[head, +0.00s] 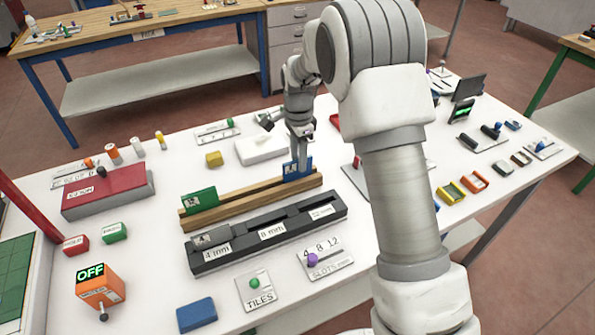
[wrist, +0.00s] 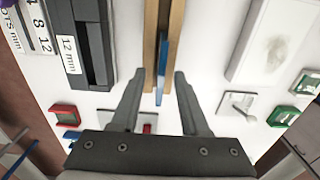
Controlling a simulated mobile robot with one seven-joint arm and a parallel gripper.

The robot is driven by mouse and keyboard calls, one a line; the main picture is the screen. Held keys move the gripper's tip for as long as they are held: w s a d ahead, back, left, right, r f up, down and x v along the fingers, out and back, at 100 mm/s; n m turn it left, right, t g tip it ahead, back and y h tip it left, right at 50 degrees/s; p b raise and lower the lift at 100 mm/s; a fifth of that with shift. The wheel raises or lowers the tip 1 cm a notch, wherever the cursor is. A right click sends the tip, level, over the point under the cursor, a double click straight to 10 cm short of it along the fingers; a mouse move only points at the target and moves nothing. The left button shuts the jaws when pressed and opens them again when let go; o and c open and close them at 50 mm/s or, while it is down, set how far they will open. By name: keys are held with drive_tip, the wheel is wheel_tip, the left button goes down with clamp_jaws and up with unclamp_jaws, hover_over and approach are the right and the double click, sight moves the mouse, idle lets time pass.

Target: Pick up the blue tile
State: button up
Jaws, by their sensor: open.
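The blue tile (head: 297,169) stands upright on edge in the wooden rack (head: 250,205), near its right end. It has a small dark label. In the wrist view the blue tile (wrist: 160,86) shows edge-on as a thin blue strip. My gripper (head: 299,150) is directly above the tile, pointing down. In the wrist view my gripper (wrist: 161,76) is open, with one finger on each side of the tile and a visible gap on both sides. A green tile (head: 198,202) stands in the same rack at its left end.
A dark slotted block (head: 265,240) lies in front of the rack. A blue block (head: 197,314) lies at the table's front. A red box (head: 107,191) stands at the left.

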sight(297, 171)
wheel_tip(297, 171, down, 3)
drive_tip(key=shift+a+f, duration=0.1)
drive_tip(key=shift+f, duration=0.05)
drive_tip(key=shift+c, duration=0.3)
clamp_jaws()
idle(1.1)
